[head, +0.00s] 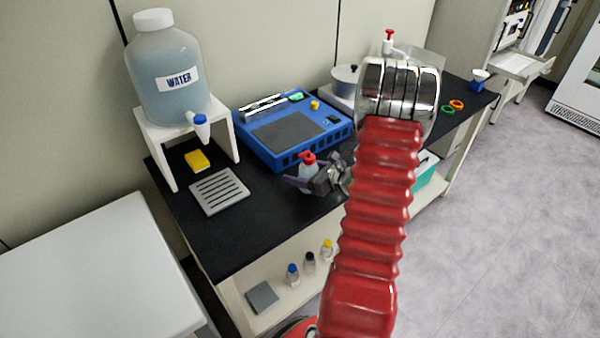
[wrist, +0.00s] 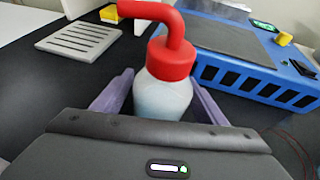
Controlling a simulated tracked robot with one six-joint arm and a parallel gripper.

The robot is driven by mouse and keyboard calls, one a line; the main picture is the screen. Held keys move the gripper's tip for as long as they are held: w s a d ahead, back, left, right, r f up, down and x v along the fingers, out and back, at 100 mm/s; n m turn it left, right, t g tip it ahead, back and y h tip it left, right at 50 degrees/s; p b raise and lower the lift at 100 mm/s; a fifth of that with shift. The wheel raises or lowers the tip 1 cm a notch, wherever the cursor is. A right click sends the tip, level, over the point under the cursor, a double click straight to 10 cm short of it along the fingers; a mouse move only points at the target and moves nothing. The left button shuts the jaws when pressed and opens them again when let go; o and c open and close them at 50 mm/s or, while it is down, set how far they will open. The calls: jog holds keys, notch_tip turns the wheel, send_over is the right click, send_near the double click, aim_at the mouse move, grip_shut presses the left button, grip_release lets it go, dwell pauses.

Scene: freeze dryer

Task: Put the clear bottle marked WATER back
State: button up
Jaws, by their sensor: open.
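A clear squeeze bottle with a red cap and bent red spout (wrist: 163,98) stands upright on the black bench top; it also shows in the head view (head: 308,171), partly hidden by my gripper. No label shows on its visible side. My gripper (head: 303,181) is open, with one purple finger on each side of the bottle in the wrist view (wrist: 158,88). Whether the fingers touch it I cannot tell. A large clear jug marked WATER (head: 170,75), with a white cap and blue-topped tap, stands on a white stand (head: 155,138) at the back left.
A blue machine (head: 290,130) stands just behind the bottle. A slotted grey tray (head: 219,191) and a yellow sponge (head: 197,160) lie to the left. Small bottles (head: 309,262) stand on the lower shelf. The bench's front left is clear.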

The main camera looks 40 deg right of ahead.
jog(key=shift+r, duration=0.15)
jog(key=v, duration=1.2)
dwell(0.6)
